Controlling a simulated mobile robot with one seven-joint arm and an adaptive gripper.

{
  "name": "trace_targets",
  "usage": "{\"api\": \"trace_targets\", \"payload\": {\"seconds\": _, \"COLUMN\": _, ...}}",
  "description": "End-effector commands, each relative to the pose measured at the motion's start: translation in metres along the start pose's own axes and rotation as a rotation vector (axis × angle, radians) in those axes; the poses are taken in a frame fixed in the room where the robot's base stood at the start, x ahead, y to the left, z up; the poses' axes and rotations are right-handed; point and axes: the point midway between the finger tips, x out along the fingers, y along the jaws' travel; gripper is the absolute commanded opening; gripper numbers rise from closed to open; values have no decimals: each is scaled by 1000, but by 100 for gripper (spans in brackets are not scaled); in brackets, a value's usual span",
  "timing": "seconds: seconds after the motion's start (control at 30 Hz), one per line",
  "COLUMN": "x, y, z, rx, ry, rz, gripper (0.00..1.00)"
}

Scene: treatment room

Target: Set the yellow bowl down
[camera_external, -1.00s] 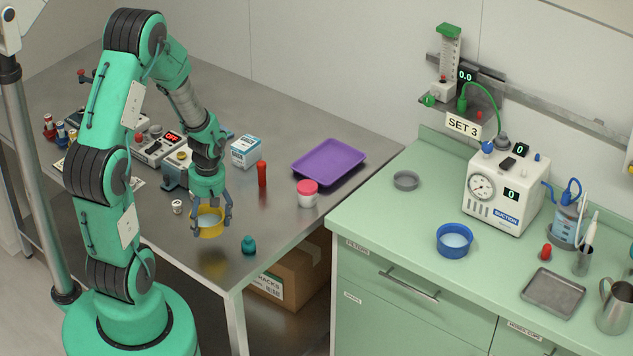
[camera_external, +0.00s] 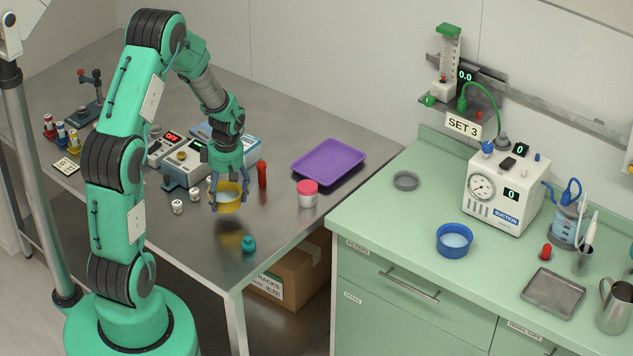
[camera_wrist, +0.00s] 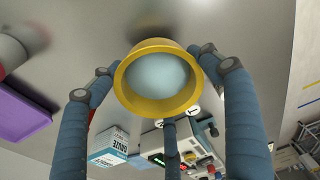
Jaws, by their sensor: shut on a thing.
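The yellow bowl (camera_external: 229,201) holds something pale, likely liquid, and looks upright. My gripper (camera_external: 228,188) is shut on it, with its blue-grey fingers around the rim. A dark shadow lies on the steel table (camera_external: 290,222) below the bowl, so it hangs a little above the top. In the wrist view the bowl (camera_wrist: 160,104) sits between my fingers, its pale contents facing the camera.
A teal bottle (camera_external: 249,243) stands in front of the bowl, near the table edge. A red-lidded jar (camera_external: 307,194), a red bottle (camera_external: 262,174) and a purple tray (camera_external: 328,162) stand to the right. Two small white pots (camera_external: 178,207) are at left. Bare steel lies between jar and teal bottle.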

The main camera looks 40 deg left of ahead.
Motion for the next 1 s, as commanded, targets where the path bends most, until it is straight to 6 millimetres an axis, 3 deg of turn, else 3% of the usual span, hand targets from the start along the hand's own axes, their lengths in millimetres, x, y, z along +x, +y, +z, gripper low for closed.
{"api": "trace_targets", "payload": {"seconds": 0.1, "x": 3, "y": 18, "z": -3, "rx": 0, "ry": 0, "rz": 1, "gripper": 49}}
{"api": "trace_targets", "payload": {"seconds": 0.3, "x": 4, "y": 32, "z": -5, "rx": 0, "ry": 0, "rz": 0, "gripper": 49}}
{"api": "trace_targets", "payload": {"seconds": 0.7, "x": 6, "y": 34, "z": -5, "rx": 0, "ry": 0, "rz": 0, "gripper": 49}}
{"api": "trace_targets", "payload": {"seconds": 1.0, "x": 35, "y": 33, "z": -2, "rx": 1, "ry": 0, "rz": -1, "gripper": 49}}
